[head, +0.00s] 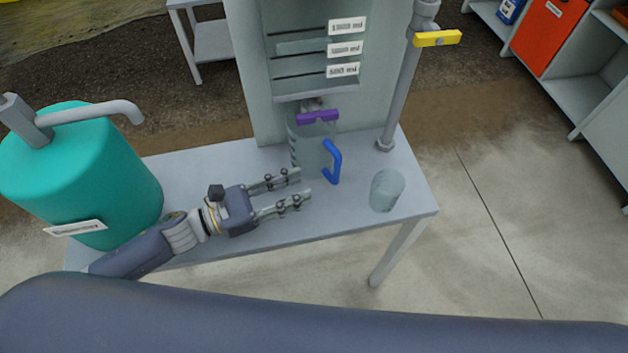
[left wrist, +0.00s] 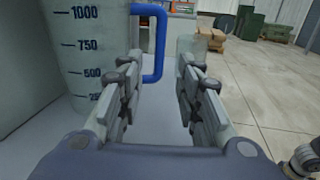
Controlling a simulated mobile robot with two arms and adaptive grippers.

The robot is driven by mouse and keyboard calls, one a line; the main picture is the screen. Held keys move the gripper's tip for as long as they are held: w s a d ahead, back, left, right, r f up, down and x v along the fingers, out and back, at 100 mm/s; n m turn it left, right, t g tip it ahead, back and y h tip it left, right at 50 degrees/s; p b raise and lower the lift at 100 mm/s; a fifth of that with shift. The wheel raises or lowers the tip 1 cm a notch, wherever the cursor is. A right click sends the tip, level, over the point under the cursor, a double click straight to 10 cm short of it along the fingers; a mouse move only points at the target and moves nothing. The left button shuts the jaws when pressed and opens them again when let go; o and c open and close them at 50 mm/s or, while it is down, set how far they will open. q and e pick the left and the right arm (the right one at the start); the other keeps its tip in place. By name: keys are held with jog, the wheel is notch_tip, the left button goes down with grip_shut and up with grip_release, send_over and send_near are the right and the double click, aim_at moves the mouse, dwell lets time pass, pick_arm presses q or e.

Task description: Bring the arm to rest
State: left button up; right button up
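My left gripper (head: 306,186) reaches in from the left, low over the grey bench (head: 190,180). Its fingers are spread apart with nothing between them. In the head view they point right, just short of the blue handle (head: 332,162) of a clear measuring jug (head: 308,150). In the left wrist view the open fingers (left wrist: 158,80) frame a gap, with the graduated jug (left wrist: 92,50) at the left and its blue handle (left wrist: 160,45) beyond the fingers. I cannot make out any contact with the jug.
A teal tank (head: 85,180) with a grey spout stands at the bench's left. A clear cup (head: 386,190) stands near the right end. A pipe with a yellow valve lever (head: 438,38) rises behind it. A purple lever (head: 317,116) sits above the jug, below the marked panel (head: 300,50).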

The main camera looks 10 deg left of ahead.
pick_arm(q)
jog(key=shift+v, duration=0.85)
